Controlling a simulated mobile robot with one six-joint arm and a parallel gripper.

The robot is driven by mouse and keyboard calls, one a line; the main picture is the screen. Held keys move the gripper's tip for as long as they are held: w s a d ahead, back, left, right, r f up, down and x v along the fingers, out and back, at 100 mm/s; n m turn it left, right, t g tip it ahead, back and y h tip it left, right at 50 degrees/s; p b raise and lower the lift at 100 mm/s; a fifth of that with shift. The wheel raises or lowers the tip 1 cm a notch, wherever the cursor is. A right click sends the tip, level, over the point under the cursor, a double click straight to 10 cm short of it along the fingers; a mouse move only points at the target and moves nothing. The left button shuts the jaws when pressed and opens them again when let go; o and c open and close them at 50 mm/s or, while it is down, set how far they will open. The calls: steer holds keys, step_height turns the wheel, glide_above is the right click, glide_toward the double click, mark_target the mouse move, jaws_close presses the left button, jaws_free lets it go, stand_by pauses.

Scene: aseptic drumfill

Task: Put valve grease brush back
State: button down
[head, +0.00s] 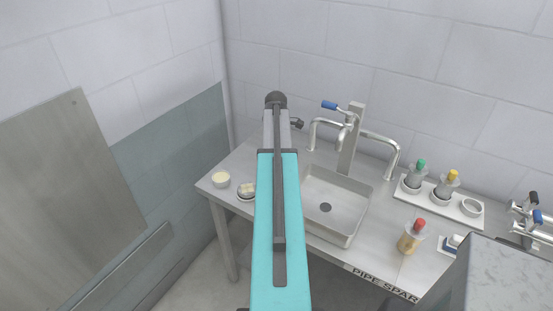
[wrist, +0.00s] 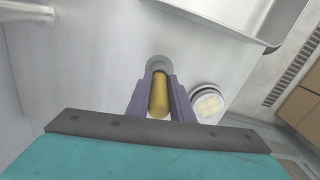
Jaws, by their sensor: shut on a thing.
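In the wrist view my gripper (wrist: 160,84) has its two purple fingers closed around an ochre, rounded handle (wrist: 159,102), which I take to be the valve grease brush. A grey round shape (wrist: 158,63) shows at the far end of the handle; I cannot tell whether it is part of the brush or a pot beneath it. Whether the brush touches the steel counter (wrist: 100,65) is also unclear. In the head view the turquoise arm link is mine, and my gripper and the brush do not show there.
A round dish with pale blocks (wrist: 208,103) lies right of my gripper. A cream-filled cup (head: 220,179) stands at the counter's left end. The sink (head: 335,205) is in the middle. Right are a white tray (head: 425,202) with green- and yellow-topped bottles and a red-topped bottle (head: 410,240).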

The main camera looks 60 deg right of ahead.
steer(key=shift+f, duration=0.1)
steer(key=c, duration=1.6)
jaws_free()
steer(key=shift+o, duration=0.2)
steer(key=shift+r+b, duration=1.6)
steer(key=shift+r, duration=4.55)
